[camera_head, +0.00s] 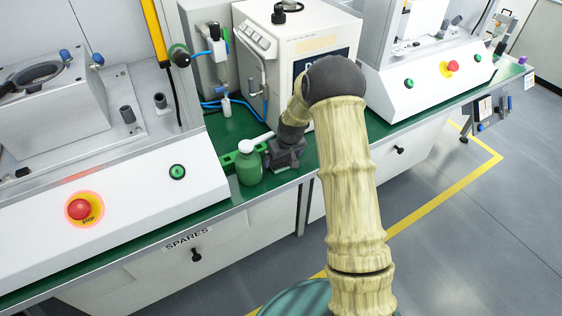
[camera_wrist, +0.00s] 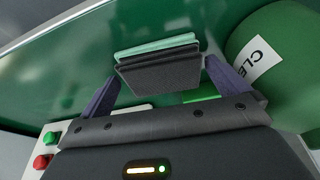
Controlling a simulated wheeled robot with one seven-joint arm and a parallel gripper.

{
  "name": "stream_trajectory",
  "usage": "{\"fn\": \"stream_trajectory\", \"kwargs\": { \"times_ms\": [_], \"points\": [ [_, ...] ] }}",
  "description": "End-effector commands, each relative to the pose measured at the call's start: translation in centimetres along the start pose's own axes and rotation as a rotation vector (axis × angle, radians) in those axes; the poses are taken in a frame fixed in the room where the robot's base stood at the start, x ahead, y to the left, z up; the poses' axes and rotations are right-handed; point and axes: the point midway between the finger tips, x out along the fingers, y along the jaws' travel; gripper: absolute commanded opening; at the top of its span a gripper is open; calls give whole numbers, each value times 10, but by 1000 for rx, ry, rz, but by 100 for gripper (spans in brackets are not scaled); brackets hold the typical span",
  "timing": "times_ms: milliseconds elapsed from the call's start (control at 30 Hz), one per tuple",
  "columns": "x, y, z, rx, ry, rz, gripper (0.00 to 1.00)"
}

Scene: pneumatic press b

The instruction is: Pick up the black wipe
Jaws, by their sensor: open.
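The black wipe (camera_wrist: 160,72) is a dark, flat folded piece in the middle of the wrist view. A light green wipe (camera_wrist: 155,45) shows just beyond it. My gripper (camera_wrist: 161,68) is open, with one purple finger to the left of the black wipe and one to its right. Whether the fingers touch it, I cannot tell. In the head view my gripper (camera_head: 286,153) is low over the green bench top, and I cannot make out the wipes there.
A green bottle (camera_head: 249,168) stands close left of my gripper; the same labelled bottle (camera_wrist: 285,65) fills the wrist view's right side. A white machine (camera_head: 300,40) stands behind. Press panels with a red stop button (camera_head: 79,209) and green button (camera_head: 177,172) are left.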

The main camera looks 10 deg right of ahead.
Motion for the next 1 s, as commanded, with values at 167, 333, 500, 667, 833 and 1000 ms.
{"fn": "stream_trajectory", "kwargs": {
  "times_ms": [167,333,500,667,833,1000],
  "points": [
    [0,-3,-1,-4,0,-1,86],
    [0,-5,-1,-7,0,-2,61],
    [0,-5,-1,-8,0,-3,61],
    [-2,-4,0,-6,0,-3,61],
    [-7,-2,14,-3,-1,-2,61],
    [-15,1,41,-3,-2,-3,61]
  ]
}}
